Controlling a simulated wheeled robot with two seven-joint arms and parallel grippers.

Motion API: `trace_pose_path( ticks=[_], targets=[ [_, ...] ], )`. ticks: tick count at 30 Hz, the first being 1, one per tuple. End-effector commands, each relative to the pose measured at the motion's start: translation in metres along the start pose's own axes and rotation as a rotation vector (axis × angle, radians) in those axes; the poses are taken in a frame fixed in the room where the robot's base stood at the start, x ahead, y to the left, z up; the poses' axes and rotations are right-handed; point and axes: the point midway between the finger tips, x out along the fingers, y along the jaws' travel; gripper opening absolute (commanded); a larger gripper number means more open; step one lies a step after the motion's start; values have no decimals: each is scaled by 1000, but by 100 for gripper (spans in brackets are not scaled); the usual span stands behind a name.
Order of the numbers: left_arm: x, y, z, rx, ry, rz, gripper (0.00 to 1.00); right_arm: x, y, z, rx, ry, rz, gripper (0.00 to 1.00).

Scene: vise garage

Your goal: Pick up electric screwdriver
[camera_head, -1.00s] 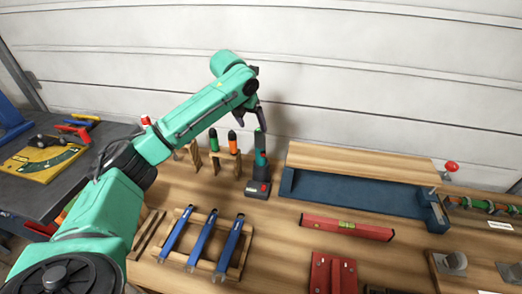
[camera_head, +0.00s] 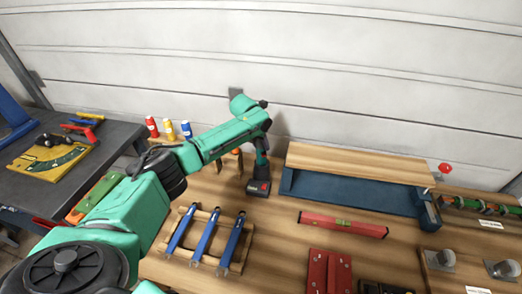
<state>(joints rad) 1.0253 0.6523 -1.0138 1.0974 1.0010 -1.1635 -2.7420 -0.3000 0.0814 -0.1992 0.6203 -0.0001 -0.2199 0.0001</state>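The electric screwdriver (camera_head: 260,180) stands upright on the wooden workbench (camera_head: 320,262), near the middle of the view. It has a dark base with a red mark and a teal-and-black body. My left gripper (camera_head: 262,138) is at the screwdriver's upper end, reaching in from the left. The wrist covers the top of the tool, and the fingers are too dark and small to show whether they are closed on it. My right gripper is not in view.
Blue-handled tools (camera_head: 205,238) lie on a wooden rack in front of the screwdriver. A blue vise with a wooden board (camera_head: 358,163) is to its right. A red level (camera_head: 343,226) lies in front of the vise. Coloured bottles (camera_head: 169,130) stand behind my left arm.

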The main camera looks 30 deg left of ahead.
Motion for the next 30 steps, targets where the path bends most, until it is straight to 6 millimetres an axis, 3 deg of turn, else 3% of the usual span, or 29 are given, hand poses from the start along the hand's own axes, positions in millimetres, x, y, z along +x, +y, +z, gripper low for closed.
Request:
trace_pose_path(
  ticks=[1, 2, 3, 17, 23, 30],
  targets=[
    [0, 0, 0, 0, 0, 0, 13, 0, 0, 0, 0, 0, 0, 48],
    [0, 0, 0, 0, 0, 0, 2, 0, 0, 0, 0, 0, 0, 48],
    [0, 0, 0, 0, 0, 0, 0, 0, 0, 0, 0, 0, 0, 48],
    [-12, 0, 7, -1, -7, 0, 0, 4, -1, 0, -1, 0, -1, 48],
    [-49, -2, 24, -2, -19, -1, 0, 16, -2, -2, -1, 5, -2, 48],
    [-109, -6, 48, -1, -14, -2, 0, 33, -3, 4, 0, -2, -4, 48]
  ],
)
